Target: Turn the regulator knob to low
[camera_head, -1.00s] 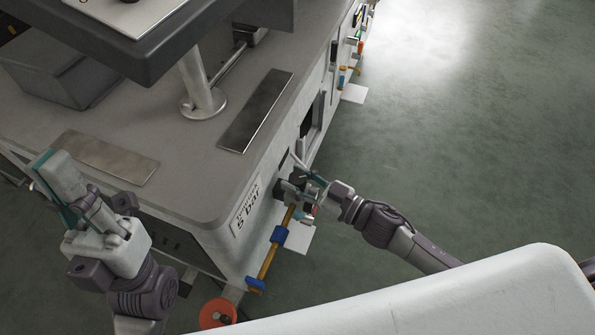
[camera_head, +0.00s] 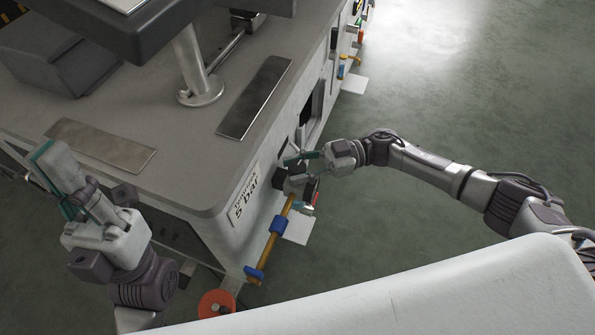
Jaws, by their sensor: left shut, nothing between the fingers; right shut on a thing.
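The regulator (camera_head: 296,184) is a small grey and dark fitting on the machine's side, above a brass pipe with blue parts (camera_head: 279,224). My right gripper (camera_head: 295,160) is at the top of this fitting, shut on the regulator knob, which its fingers mostly hide. The knob's pointer and low mark are too small to make out. A white label (camera_head: 243,196) reading "5 bar" is on the panel left of the regulator. My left gripper (camera_head: 55,180) is shut and empty, raised beside the machine's near left corner, far from the regulator.
The grey machine top (camera_head: 190,135) carries two metal plates and a post (camera_head: 200,85) under a dark overhanging unit. A red wheel (camera_head: 217,303) is low at the near corner. More fittings line the side further back. The floor (camera_head: 450,110) to the right is clear.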

